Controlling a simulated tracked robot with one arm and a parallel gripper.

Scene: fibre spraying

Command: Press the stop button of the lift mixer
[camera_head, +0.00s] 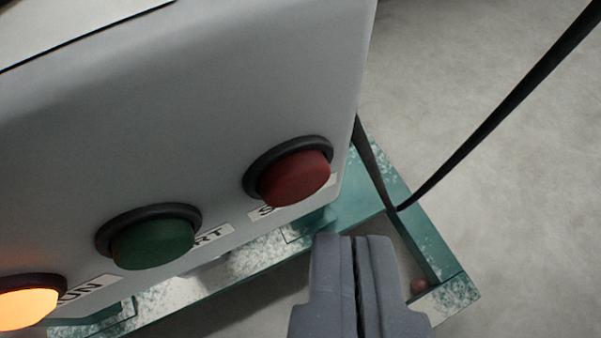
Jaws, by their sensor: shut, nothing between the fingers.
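The red stop button (295,178) sits in a black collar on the grey control box (200,90). The label below it is partly hidden; only an "S" shows clearly. My gripper (353,240) is shut and empty at the lower middle right. In the picture its fingertips are below and to the right of the red button, with a gap between them. No contact with the button shows.
A green start button (153,243) and a lit orange run lamp (28,302) are to the left on the same box. A worn green frame (440,275) lies below. A black cable (490,122) crosses at right, over bare concrete floor (530,190).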

